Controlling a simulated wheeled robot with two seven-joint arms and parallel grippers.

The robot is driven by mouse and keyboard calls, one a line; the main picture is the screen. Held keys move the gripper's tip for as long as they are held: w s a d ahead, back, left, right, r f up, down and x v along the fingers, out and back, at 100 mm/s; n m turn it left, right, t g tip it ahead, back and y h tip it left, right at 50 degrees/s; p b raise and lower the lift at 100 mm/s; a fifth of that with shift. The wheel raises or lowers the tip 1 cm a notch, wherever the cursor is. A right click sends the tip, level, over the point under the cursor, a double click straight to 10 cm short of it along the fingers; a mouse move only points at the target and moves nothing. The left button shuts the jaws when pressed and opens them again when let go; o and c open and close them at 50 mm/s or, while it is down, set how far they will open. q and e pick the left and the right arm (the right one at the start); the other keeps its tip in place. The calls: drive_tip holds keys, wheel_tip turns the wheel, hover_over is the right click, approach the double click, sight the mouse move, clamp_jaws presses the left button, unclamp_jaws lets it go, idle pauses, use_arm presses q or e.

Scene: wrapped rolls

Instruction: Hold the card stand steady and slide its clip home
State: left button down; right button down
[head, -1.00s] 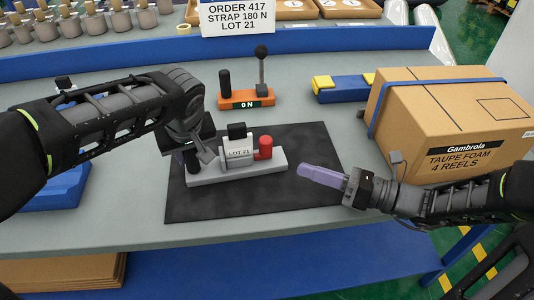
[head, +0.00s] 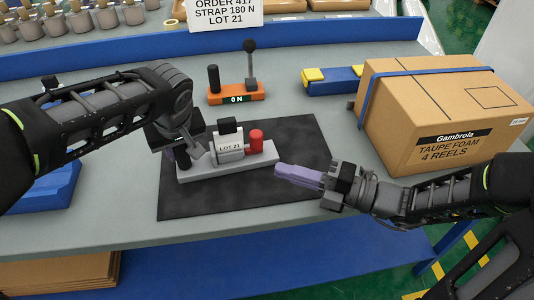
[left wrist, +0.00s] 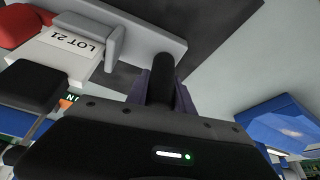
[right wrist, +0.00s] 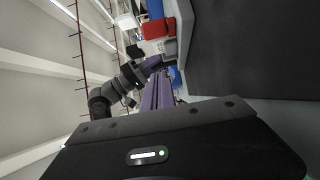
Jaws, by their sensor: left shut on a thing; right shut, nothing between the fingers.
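The card stand has a light grey base (head: 235,165) on a dark mat, with a "LOT 21" card block (head: 230,148), a black block (head: 227,127) on top and a red knob (head: 256,141) at the right. My left gripper (head: 183,157) is shut on the black post at the base's left end; the left wrist view shows this post (left wrist: 160,85) between the fingers. My right gripper (head: 280,170) is shut and empty, its purple fingertips just in front of the base's right end. Contact there cannot be told. The right wrist view shows the red knob (right wrist: 156,28) ahead of the fingers.
The dark mat (head: 290,135) is clear behind the stand. Behind it stands an orange fixture (head: 236,96) with a lever and "ON" display. A blue and yellow block (head: 335,82) and a large carton (head: 440,115) stand at the right. A blue bin (head: 45,187) is at the left.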

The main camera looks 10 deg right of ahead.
sight(254, 143)
drive_tip(key=x, duration=0.9)
drive_tip(key=shift+s+a, duration=0.1)
drive_tip(key=shift+w+d, duration=0.9)
drive_tip(key=shift+w, duration=0.35)
drive_tip(key=shift+w+d, duration=0.3)
drive_tip(key=shift+d, duration=0.05)
drive_tip(key=shift+d, duration=0.1)
